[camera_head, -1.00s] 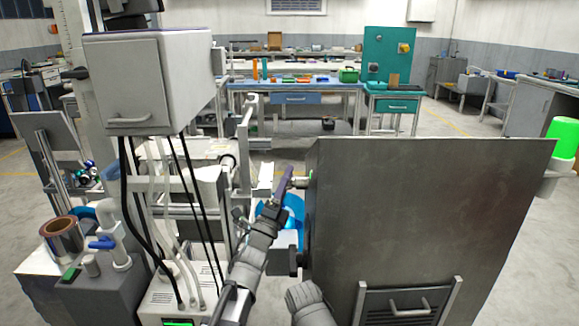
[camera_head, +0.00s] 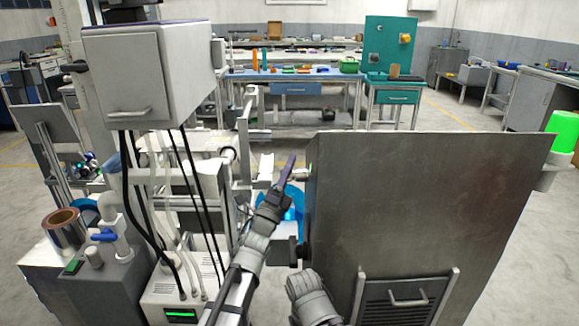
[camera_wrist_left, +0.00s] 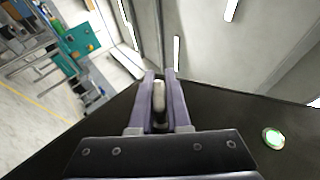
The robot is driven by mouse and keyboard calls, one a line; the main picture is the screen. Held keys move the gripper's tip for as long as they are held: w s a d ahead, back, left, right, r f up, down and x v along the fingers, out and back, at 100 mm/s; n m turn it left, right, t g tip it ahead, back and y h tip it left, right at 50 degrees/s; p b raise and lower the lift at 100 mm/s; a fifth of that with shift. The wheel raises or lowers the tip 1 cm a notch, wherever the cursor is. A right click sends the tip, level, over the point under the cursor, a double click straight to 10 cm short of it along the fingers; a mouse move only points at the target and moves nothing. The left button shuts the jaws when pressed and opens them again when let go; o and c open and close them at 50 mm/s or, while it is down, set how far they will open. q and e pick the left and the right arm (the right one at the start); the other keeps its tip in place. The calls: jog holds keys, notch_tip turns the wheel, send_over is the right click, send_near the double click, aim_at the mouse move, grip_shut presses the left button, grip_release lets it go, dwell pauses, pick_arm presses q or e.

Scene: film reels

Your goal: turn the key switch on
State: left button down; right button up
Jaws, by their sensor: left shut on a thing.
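My left gripper (camera_head: 290,166) is at the left side of the grey metal cabinet (camera_head: 425,210) in the head view. In the left wrist view its two purple fingers (camera_wrist_left: 160,95) are shut on a small pale, rounded key handle (camera_wrist_left: 159,94), which I take for the key switch. The handle lies lengthwise between the fingers. The switch body is hidden behind the gripper. The key does not show clearly in the head view. My right gripper is not in view.
A white box (camera_head: 150,75) with hanging black cables stands at the left. A green cup-like object (camera_head: 564,128) is at the cabinet's right side. Blue and teal workbenches (camera_head: 293,86) stand further back, with open floor before them.

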pick_arm(q)
jog(key=n+y+p, duration=0.1)
jog(key=g+y+p, duration=0.1)
jog(key=shift+w+f+n+p, duration=0.2)
jog(key=shift+n+p, duration=0.1)
jog(key=shift+n, duration=0.1)
jog(key=c, duration=0.9)
grip_release()
jog(key=shift+s, duration=0.15)
